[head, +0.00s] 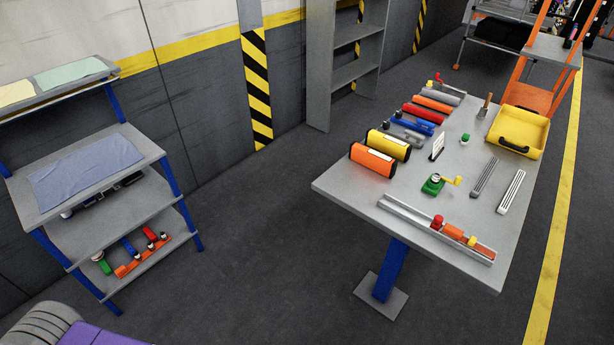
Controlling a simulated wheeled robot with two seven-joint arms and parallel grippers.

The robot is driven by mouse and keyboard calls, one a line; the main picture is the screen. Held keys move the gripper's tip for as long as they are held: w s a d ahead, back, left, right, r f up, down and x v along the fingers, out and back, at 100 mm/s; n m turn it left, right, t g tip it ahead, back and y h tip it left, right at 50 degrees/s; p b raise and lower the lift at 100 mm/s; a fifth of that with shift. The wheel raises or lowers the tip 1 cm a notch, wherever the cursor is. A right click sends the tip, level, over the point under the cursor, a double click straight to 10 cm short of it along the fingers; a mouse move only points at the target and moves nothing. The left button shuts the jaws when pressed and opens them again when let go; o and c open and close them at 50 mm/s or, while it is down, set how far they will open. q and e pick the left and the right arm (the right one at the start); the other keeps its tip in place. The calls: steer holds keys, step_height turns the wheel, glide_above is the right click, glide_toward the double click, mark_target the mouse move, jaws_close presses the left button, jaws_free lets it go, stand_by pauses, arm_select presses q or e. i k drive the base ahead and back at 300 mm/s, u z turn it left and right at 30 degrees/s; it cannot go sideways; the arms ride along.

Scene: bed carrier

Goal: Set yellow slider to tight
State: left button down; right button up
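A long grey rail (408,213) lies along the near edge of the grey worktable (340,187). On it sit a red knob (437,221), an orange block (453,233) and, further right, a small yellow piece (472,241) next to another orange part (484,249). The yellow piece looks like the yellow slider. Any tight or loose marking is too small to read. Neither of my grippers is in view.
Orange (371,161) and yellow (388,145) cylinders, a green device with a yellow handle (434,185), two slotted bars (511,191) and a yellow bin (517,132) stand on the table. A blue-legged shelf (85,178) stands left. The floor between (255,230) is clear.

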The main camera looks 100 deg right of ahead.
mark_target(472, 240)
steer(key=z, duration=5.25)
steer(key=i, duration=1)
